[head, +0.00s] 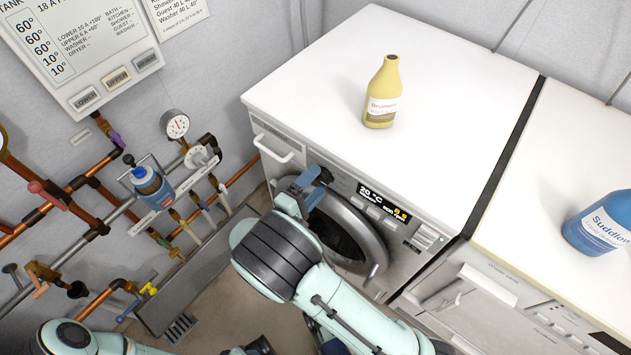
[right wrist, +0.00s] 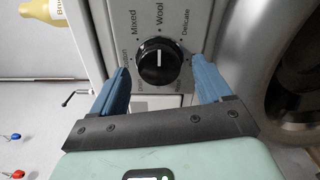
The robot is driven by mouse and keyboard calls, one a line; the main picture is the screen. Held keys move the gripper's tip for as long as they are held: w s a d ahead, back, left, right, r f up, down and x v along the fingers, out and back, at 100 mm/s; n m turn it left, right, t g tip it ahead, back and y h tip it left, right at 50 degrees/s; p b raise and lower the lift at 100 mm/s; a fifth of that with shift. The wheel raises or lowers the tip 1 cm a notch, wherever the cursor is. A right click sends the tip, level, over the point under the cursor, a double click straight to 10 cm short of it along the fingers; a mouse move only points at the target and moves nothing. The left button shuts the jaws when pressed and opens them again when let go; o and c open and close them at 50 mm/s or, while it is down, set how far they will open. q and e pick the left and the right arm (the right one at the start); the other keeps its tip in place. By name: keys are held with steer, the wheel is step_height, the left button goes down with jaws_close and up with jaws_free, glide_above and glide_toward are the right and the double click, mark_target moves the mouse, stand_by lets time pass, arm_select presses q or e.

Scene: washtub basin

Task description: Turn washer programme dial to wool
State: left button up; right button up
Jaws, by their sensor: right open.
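The washer (head: 400,235) has a white top, a lit display (head: 383,201) reading 20 °C, and a round door (head: 345,235). Its black programme dial (right wrist: 160,66) shows in the right wrist view, with Mixed, Wool and Delicate printed around its top. The dial's white line stands roughly upright, below the Wool label (right wrist: 159,17). My right gripper (right wrist: 160,84) is open, its blue fingers on either side of the dial; contact cannot be told. In the head view my right gripper (head: 305,186) is at the panel's left end, hiding the dial.
A yellow bottle (head: 383,92) stands on the washer top. A blue bottle (head: 602,224) stands on the neighbouring machine (head: 560,185). Pipes, valves and a gauge (head: 175,124) line the left wall. A white drawer handle (head: 273,150) juts out beside my right gripper.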

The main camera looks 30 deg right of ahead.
arm_select(q)
steer(key=shift+s+d+r+p, duration=0.2)
steer(key=shift+s+r+p, duration=0.1)
steer(key=shift+s+r, duration=0.2)
arm_select(e)
steer(key=v, duration=1.2)
steer(key=shift+a, duration=0.2)
steer(key=shift+s, duration=0.15)
